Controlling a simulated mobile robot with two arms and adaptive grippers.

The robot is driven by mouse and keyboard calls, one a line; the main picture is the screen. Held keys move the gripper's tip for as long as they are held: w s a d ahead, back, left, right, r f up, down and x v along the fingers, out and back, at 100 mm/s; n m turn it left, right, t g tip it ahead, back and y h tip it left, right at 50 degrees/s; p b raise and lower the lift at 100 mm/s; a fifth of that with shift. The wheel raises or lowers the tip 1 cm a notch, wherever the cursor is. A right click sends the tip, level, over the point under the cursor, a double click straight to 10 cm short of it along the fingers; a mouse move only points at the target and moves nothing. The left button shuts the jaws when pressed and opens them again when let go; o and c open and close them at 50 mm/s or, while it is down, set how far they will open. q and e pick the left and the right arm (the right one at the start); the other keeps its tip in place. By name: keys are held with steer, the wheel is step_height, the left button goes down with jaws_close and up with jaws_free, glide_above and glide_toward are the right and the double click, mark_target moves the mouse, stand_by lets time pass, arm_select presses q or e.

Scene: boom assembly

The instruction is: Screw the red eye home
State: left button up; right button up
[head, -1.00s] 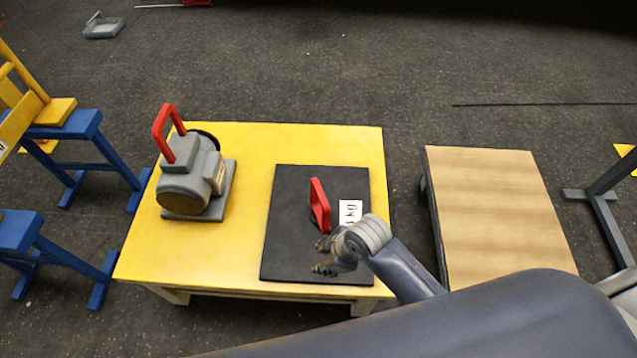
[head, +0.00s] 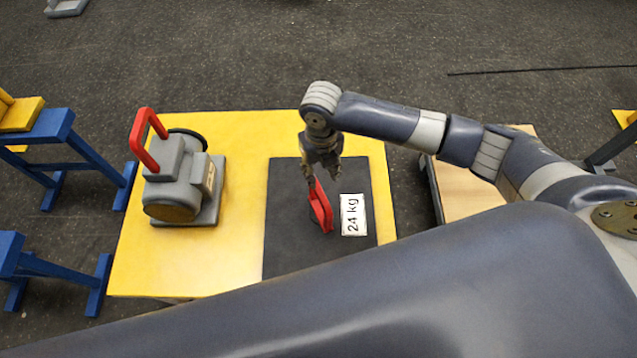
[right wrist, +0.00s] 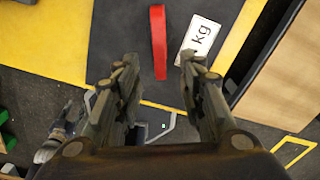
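The red eye (head: 320,207) stands upright on the dark plate (head: 290,225), beside a white label reading 24 kg (head: 354,214). My right gripper (head: 322,176) is at the eye's far end in the head view, pointing down at it. In the right wrist view my right gripper (right wrist: 160,62) has its fingers spread, with the red eye (right wrist: 158,40) showing in the gap between them. Whether a finger touches the eye I cannot tell. What appears to be my left gripper (right wrist: 66,124) shows small and dark at the lower left of the right wrist view.
The plate lies on a yellow table (head: 240,260). A grey machine (head: 185,180) with a red handle (head: 141,138) stands on the table's left. Blue trestles (head: 60,150) are at the left. A wooden-topped table (head: 462,195) stands right of the yellow table, partly behind my arm.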

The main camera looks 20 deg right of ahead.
glide_above(320, 193)
steer(key=f, duration=0.4)
steer(key=shift+s+f, duration=0.2)
steer(key=shift+f, duration=0.15)
step_height(320, 193, down, 4)
steer(key=shift+w+f, duration=0.1)
steer(key=shift+f, duration=0.65)
arm_select(q)
steer(key=shift+s+d+f, duration=0.1)
steer(key=shift+s, duration=0.1)
arm_select(e)
steer(key=shift+c, duration=0.8)
arm_select(q)
steer(key=shift+s, duration=0.5)
arm_select(e)
jaws_close()
